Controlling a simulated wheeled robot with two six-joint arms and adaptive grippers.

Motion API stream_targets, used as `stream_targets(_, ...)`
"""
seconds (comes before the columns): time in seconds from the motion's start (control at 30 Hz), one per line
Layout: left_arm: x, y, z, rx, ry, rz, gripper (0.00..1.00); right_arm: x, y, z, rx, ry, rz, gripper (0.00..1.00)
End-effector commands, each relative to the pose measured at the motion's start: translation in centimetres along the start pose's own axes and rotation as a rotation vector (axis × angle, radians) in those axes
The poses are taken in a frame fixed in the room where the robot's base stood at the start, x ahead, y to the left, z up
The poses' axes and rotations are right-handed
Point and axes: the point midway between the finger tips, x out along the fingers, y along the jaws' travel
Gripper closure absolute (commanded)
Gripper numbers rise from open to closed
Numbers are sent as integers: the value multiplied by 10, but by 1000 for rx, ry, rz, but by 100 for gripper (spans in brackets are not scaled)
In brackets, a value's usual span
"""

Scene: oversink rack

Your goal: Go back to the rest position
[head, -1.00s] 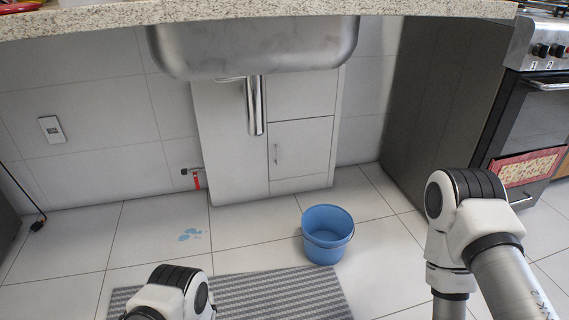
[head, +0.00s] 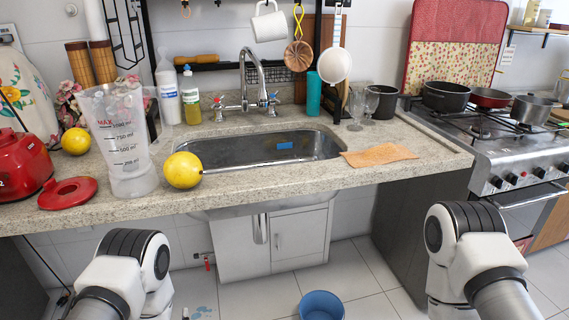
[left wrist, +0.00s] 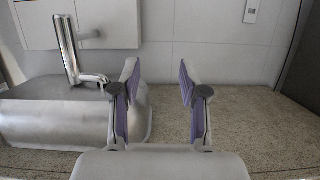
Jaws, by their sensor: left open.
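My left gripper (left wrist: 160,72) shows in the left wrist view with its two purple-padded fingers spread apart and nothing between them. The wrist picture appears upside down. Behind the fingers are the steel underside of the sink (left wrist: 60,115), its drain pipe (left wrist: 66,45) and the wall. In the head view my two arms stand at the bottom left and bottom right, in front of the counter. The left fingers hardly show there, and my right gripper is out of the picture.
The granite counter (head: 330,182) crosses the head view. A clear jug (head: 118,140), a yellow ball (head: 183,170) and a red lid (head: 68,193) are near its front edge. The stove (head: 490,150) is at the right. A blue bucket (head: 321,306) stands on the floor between my arms.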

Motion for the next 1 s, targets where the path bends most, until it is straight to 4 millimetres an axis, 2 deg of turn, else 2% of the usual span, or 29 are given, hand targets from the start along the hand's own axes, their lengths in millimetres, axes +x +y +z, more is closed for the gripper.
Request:
stream_targets(0.03, -23, -6, -38, 7, -73, 3, 56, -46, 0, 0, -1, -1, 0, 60)
stream_targets(0.17, -70, -16, -57, 26, -288, 23, 56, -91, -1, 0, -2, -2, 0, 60)
stream_targets(0.27, -117, -22, -62, 44, -481, 45, 56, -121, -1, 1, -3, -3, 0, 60)
stream_targets(0.3, -140, -25, -61, 53, -571, 55, 56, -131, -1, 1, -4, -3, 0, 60)
stream_targets(0.4, -195, -31, -41, 79, -787, 84, 56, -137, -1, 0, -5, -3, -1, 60)
stream_targets(0.5, -245, -36, -14, 107, -979, 111, 56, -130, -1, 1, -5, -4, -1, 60)
stream_targets(0.6, -288, -40, -2, 135, -1138, 138, 56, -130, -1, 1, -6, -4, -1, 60)
stream_targets(0.67, -306, -41, 3, 150, -1212, 152, 56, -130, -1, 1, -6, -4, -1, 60)
stream_targets(0.73, -314, -42, 6, 161, -1259, 160, 56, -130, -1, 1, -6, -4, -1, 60)
stream_targets(1.0, -316, -43, 7, 166, -1270, 160, 56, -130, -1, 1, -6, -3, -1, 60)
